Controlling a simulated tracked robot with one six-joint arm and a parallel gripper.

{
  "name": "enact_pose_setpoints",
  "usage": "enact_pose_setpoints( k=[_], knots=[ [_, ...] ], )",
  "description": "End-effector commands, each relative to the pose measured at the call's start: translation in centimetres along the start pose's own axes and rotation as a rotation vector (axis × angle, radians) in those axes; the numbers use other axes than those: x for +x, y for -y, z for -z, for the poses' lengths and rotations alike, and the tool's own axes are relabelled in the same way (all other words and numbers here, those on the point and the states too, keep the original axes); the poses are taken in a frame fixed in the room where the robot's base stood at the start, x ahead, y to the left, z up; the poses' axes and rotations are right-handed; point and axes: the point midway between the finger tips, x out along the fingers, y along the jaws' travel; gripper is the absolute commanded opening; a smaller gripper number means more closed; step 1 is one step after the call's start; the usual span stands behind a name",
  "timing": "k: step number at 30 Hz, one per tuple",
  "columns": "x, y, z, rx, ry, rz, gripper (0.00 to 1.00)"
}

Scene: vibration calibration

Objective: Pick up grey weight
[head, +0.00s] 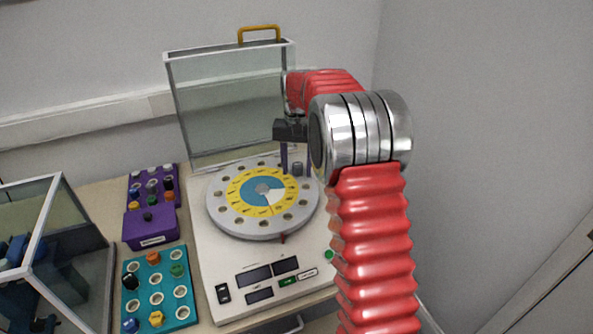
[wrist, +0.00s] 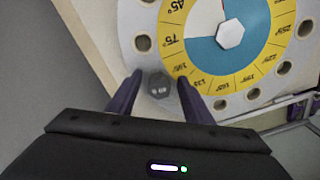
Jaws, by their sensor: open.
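The grey weight (wrist: 159,85) stands at the rim of the round turntable, and its faceted top shows in the wrist view. It also shows in the head view as a small dark grey post (head: 298,169) beside my finger. My gripper (wrist: 160,98) is open, with one purple finger on each side of the weight. I cannot tell whether either finger touches it. In the head view my gripper (head: 291,168) points down at the back right of the turntable. The turntable (head: 222,222) has a grey rim with holes, a yellow degree ring and a blue and white centre.
The turntable sits on a white machine (head: 225,302) with a raised glass lid (head: 230,100) behind. A purple box with coloured weights (head: 150,225) and a teal tray of coloured weights (head: 185,318) stand left. A glass case (head: 75,225) is at far left. A wall is close on the right.

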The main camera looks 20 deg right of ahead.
Motion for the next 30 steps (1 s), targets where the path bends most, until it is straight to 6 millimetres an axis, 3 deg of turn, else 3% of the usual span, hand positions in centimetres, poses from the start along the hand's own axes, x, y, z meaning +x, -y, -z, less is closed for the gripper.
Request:
enact_pose_setpoints(
  k=[12, 30],
  knots=[
    [-0.03, -0.03, 0.01, 0.000, 0.000, 0.000, 0.45],
    [-0.03, -0.04, 0.01, 0.001, 0.000, 0.000, 0.03]
  ],
)
